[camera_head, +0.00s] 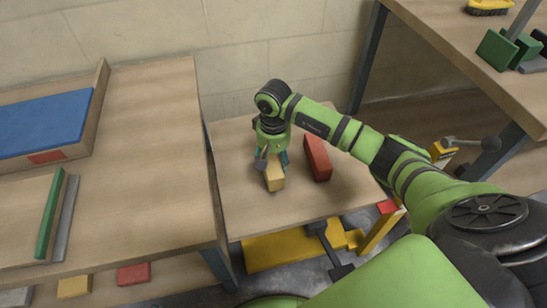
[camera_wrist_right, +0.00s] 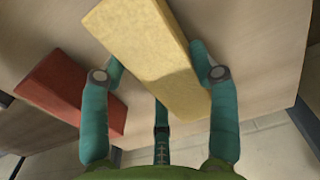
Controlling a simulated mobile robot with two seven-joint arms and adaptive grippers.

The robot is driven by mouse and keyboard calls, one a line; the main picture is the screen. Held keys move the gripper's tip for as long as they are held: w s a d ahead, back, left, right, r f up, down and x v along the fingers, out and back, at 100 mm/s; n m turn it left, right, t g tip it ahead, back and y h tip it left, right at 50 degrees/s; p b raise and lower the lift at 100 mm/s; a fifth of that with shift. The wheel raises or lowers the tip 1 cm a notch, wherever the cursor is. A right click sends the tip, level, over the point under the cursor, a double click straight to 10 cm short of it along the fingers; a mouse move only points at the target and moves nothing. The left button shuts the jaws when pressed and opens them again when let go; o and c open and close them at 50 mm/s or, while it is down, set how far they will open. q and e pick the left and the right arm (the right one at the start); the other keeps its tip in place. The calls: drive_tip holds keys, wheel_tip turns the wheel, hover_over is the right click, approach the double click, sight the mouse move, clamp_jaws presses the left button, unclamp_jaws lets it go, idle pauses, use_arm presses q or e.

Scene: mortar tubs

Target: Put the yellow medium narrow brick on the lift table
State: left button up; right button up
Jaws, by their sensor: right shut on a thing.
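The yellow brick (camera_head: 274,179) is in the jaws of my right gripper (camera_head: 271,158), over the left-middle part of the lift table (camera_head: 245,210). In the right wrist view the teal fingers of the right gripper (camera_wrist_right: 160,75) close on both sides of the yellow brick (camera_wrist_right: 150,50). The brick points away from the palm, with the table top behind it. I cannot tell whether its lower end touches the table. My left gripper is not in view.
A red brick (camera_head: 318,158) lies on the lift table just right of the held brick; it also shows in the wrist view (camera_wrist_right: 65,92). A wooden workbench (camera_head: 150,150) with a blue panel (camera_head: 45,125) stands left. Another table (camera_head: 460,50) stands right. The front of the lift table is clear.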

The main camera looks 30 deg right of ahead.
drive_tip(key=shift+f+b, duration=0.4)
idle(0.3)
drive_tip(key=o, duration=1.8)
drive_tip(key=shift+c, duration=0.2)
